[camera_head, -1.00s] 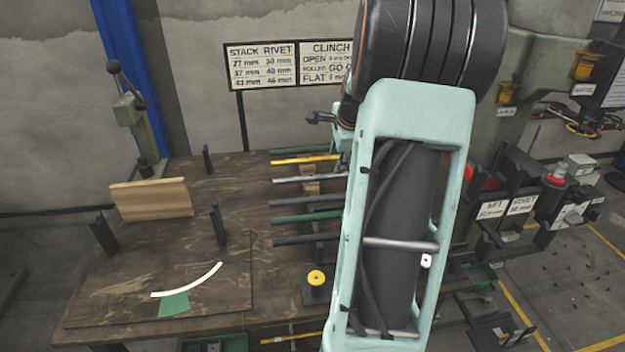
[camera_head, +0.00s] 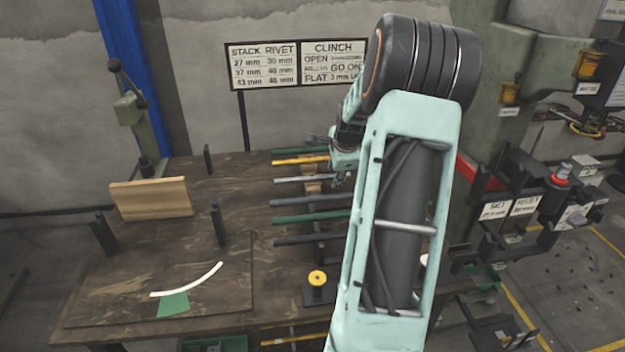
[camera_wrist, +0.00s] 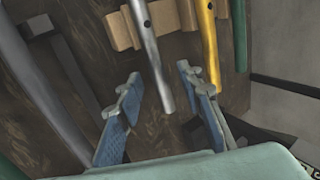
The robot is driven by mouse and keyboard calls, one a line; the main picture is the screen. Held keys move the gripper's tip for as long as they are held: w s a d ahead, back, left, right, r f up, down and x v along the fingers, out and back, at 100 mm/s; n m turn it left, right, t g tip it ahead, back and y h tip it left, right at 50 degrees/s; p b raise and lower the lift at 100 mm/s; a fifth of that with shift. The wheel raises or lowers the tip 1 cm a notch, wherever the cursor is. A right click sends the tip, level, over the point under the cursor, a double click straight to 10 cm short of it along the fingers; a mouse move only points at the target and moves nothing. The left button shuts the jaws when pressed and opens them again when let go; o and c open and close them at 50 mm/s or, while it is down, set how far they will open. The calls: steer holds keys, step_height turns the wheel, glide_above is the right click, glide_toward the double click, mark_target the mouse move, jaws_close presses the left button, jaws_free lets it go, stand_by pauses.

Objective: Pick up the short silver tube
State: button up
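The short silver tube (camera_wrist: 148,50) lies beside a yellow tube in the wrist view, its near end reaching between my two blue fingers. In the head view, the silver tube (camera_head: 300,179) is just in front of the yellow one; its right part is hidden by my arm. My gripper (camera_wrist: 159,75) is open, one finger on each side of the tube's end, with gaps on both sides. I cannot tell the height between fingers and tube. In the head view my arm mostly hides the gripper.
The yellow tube (camera_head: 299,160) lies close behind, and green and grey tubes (camera_head: 306,217) lie in front. A wooden block (camera_wrist: 123,31) supports tubes. The brown table (camera_head: 120,245) carries dark upright posts (camera_head: 218,222) and a yellow-topped piece (camera_head: 317,278). Presses stand at right.

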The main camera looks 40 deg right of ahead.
jaws_close()
